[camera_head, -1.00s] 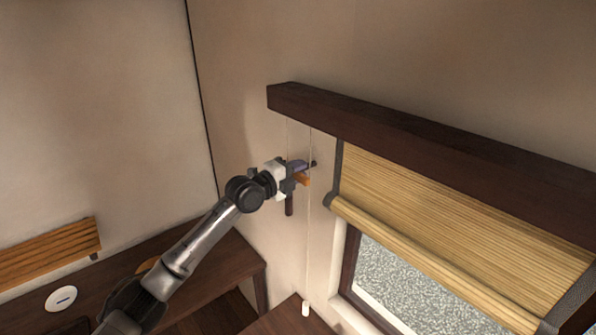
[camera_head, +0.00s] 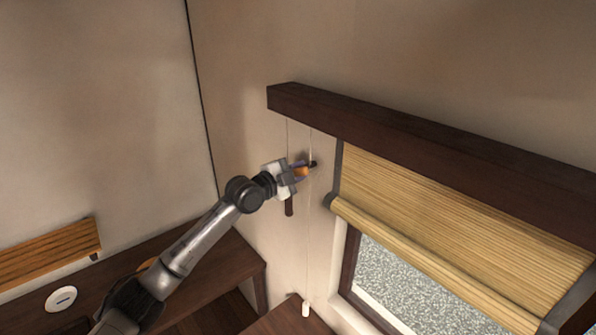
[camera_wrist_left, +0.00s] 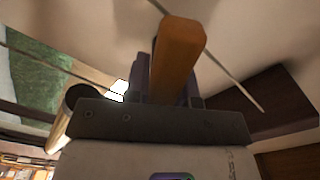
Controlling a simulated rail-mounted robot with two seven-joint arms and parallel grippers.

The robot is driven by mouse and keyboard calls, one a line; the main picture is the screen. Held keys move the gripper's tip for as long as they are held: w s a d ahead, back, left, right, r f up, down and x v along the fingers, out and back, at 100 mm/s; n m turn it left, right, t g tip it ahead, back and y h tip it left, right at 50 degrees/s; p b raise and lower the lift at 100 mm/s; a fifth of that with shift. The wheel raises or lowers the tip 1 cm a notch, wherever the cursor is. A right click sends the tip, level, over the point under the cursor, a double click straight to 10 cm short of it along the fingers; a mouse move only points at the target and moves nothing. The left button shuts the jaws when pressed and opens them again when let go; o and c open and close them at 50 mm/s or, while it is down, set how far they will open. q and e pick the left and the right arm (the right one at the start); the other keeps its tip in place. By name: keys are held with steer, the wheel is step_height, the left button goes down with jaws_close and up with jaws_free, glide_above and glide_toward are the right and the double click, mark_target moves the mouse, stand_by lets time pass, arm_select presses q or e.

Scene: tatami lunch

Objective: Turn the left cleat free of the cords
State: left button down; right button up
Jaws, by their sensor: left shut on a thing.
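My left gripper (camera_head: 301,172) is at the wall below the left end of the dark beam. It is shut on an orange-brown wooden bar, which looks like the left cleat (camera_head: 303,171). In the left wrist view the cleat (camera_wrist_left: 178,55) stands up between the bluish fingers (camera_wrist_left: 172,72). A dark stub (camera_head: 313,164) shows just beyond the fingertips, and a dark upright bar (camera_head: 289,206) shows below the gripper. Thin pale cords (camera_head: 309,230) run down past the gripper. A cord (camera_wrist_left: 235,82) also crosses beside the cleat in the wrist view. Whether cords touch the cleat is hidden.
A dark beam (camera_head: 400,134) carries a partly rolled bamboo blind (camera_head: 460,215) right of the gripper, over a window (camera_head: 420,285). A white cord weight (camera_head: 305,309) hangs low. A dark bench (camera_head: 215,275) runs along the left wall.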

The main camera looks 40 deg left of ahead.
arm_select(q)
steer(key=n+p, duration=0.1)
steer(key=n, duration=0.4)
steer(key=shift+n, duration=0.4)
steer(key=n+p, duration=0.1)
steer(key=n, duration=0.3)
steer(key=shift+n, duration=1.2)
steer(key=c, duration=1)
jaws_free()
steer(key=shift+o, duration=0.2)
steer(key=shift+s, duration=0.1)
